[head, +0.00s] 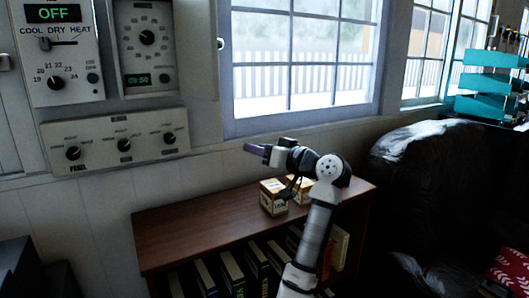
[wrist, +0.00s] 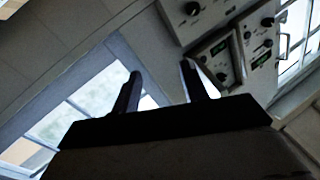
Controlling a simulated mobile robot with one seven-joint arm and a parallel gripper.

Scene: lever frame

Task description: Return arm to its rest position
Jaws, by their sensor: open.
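My gripper (head: 256,149) is in front of the wall below the window in the head view, above a wooden bookcase, and points left. In the wrist view its two dark fingers (wrist: 160,88) stand apart with nothing between them. My arm comes up from the bottom of the head view and bends left at its top. The wrist picture is tilted and shows the window, the wall and the control panels beyond the fingers.
The bookcase (head: 190,225) holds books, with small boxes (head: 272,197) on top near my arm. Wall panels (head: 115,141) with knobs hang at the left; the thermostat display (head: 53,13) reads OFF. A dark leather armchair (head: 425,180) stands at the right. The bookcase top's left part is clear.

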